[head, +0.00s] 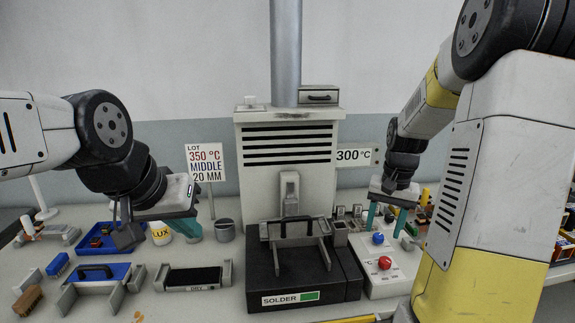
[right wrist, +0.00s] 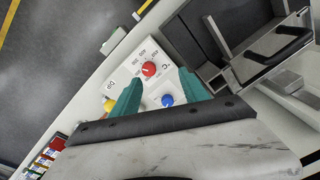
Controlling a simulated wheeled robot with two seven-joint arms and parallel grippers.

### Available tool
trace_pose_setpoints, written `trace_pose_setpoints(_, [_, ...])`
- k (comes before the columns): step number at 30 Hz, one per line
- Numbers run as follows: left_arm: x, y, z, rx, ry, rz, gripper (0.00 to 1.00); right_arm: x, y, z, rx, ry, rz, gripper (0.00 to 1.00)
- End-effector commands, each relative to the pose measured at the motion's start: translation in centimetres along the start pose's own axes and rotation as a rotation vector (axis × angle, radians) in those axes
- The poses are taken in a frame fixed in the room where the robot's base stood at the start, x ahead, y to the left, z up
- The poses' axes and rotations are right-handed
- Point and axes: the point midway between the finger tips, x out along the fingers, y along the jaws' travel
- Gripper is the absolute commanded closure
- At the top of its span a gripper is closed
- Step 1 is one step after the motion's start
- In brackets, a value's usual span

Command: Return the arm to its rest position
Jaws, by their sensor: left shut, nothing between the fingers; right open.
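My left gripper (head: 188,232) hangs over the back left of the bench, with its teal fingers close together and nothing seen between them. It is beside a grey cup (head: 224,230) and partly hides a white pot marked LUX (head: 161,234). My right gripper (head: 385,218) is open and empty, fingers pointing down above the back of a white control box (head: 395,272). The right wrist view also shows the right gripper (right wrist: 157,82) with its fingers apart, the box's red knob (right wrist: 149,69) and blue knob (right wrist: 167,100) between and below them.
A black soldering station (head: 303,290) with a handled frame stands mid-bench before a grey chimney unit (head: 288,170). A temperature sign (head: 205,163) stands behind the left gripper.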

Motion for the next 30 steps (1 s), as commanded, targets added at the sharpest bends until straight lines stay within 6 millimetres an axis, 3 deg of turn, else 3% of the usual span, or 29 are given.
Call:
trace_pose_setpoints(1, [0.0,0.0,0.0,0.0,0.0,0.0,1.0,-2.1,-1.1,1.3,-0.034,0.037,-0.034,0.48])
trace_pose_setpoints(6, [0.0,0.0,0.0,0.0,0.0,0.0,1.0,-7.5,-4.1,6.4,-0.167,0.148,-0.126,0.48])
trace_pose_setpoints(12, [0.0,0.0,0.0,0.0,0.0,0.0,1.0,-11.7,-6.1,13.1,-0.324,0.285,-0.204,0.48])
trace_pose_setpoints(19, [0.0,0.0,0.0,0.0,0.0,0.0,1.0,-13.3,-6.7,18.3,-0.446,0.396,-0.241,0.48])
trace_pose_setpoints(24, [0.0,0.0,0.0,0.0,0.0,0.0,1.0,-13.4,-6.8,19.5,-0.474,0.421,-0.247,0.48])
trace_pose_setpoints(30, [0.0,0.0,0.0,0.0,0.0,0.0,1.0,-13.5,-6.8,19.5,-0.475,0.422,-0.247,0.48])
